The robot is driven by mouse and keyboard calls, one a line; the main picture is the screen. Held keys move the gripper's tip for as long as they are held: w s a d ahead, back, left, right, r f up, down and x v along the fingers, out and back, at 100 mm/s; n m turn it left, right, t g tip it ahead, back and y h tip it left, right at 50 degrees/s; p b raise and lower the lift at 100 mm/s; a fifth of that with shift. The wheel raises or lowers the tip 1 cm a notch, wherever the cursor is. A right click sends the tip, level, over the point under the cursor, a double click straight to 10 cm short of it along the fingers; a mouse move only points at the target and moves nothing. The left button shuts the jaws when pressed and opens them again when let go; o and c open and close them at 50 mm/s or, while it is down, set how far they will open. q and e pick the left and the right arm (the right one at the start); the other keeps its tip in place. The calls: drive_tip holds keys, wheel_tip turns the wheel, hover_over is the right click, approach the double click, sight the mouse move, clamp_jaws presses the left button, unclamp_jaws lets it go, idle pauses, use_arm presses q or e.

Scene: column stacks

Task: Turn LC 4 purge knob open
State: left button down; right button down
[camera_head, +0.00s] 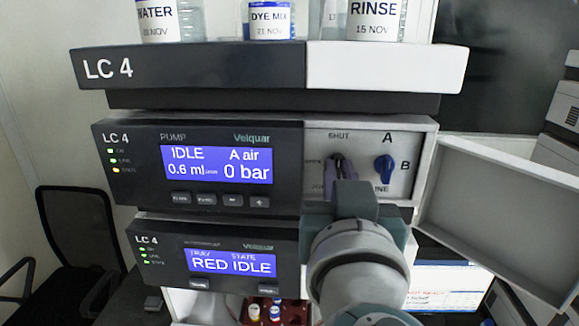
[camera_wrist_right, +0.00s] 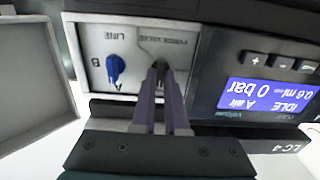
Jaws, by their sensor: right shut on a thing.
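The LC 4 pump unit (camera_head: 128,160) has a light valve panel (camera_head: 405,138) with a "SHUT" label above the purge knob. The dark purge knob (camera_head: 338,158) is mostly hidden by my right gripper (camera_head: 340,168), so its pointing direction is not clear. The right gripper's purple fingers are closed around the knob. The upside-down right wrist view shows these fingers (camera_wrist_right: 160,72) close together at the panel, with little of the knob visible. A blue selector knob (camera_head: 384,168) marked A and B sits to the right; it also shows in the wrist view (camera_wrist_right: 115,70). My left gripper is not in view.
An open panel door (camera_head: 500,205) stands out at the right. The pump display (camera_head: 217,165) reads IDLE, A air, 0 bar. Bottles labelled WATER (camera_head: 157,22), DYE MIX (camera_head: 270,22) and RINSE (camera_head: 374,20) stand on top. A second LC 4 unit (camera_head: 165,240) lies below.

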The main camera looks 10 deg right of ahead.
idle(0.4)
drive_tip(key=shift+f+n+b, duration=0.1)
drive_tip(key=shift+n+b, duration=0.4)
drive_tip(key=shift+b, duration=0.05)
drive_tip(key=shift+n+b, duration=0.8)
drive_tip(key=shift+n, duration=0.3)
drive_tip(key=n+b, duration=0.2)
drive_tip(key=n, duration=1.2)
drive_tip(key=shift+a, duration=0.2)
drive_tip(key=shift+n, duration=0.3)
